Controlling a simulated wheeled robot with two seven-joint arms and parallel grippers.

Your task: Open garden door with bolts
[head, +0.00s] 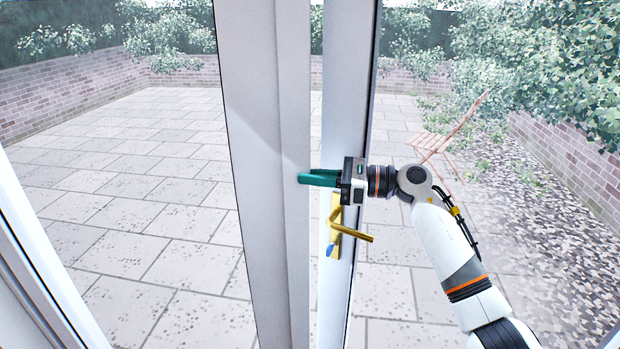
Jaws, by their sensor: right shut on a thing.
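A white-framed glass garden door fills the middle of the head view, with a wide left upright (262,250) and a narrower right upright (348,110). A narrow gap with the patio behind shows between them. A gold lever handle (350,232) on a gold plate sits on the right upright, with a small blue part at the plate's lower end. My right gripper (304,178) has green fingers pointing left, just above the handle. Its fingertips are shut at the edge of the left upright. No bolt can be made out. My left gripper is out of view.
Beyond the glass is a paved patio (140,210) with brick walls (60,95) and bushes. A wooden folding chair (437,142) stands on the right. Another white frame (35,260) runs along the lower left. The paving just outside is clear.

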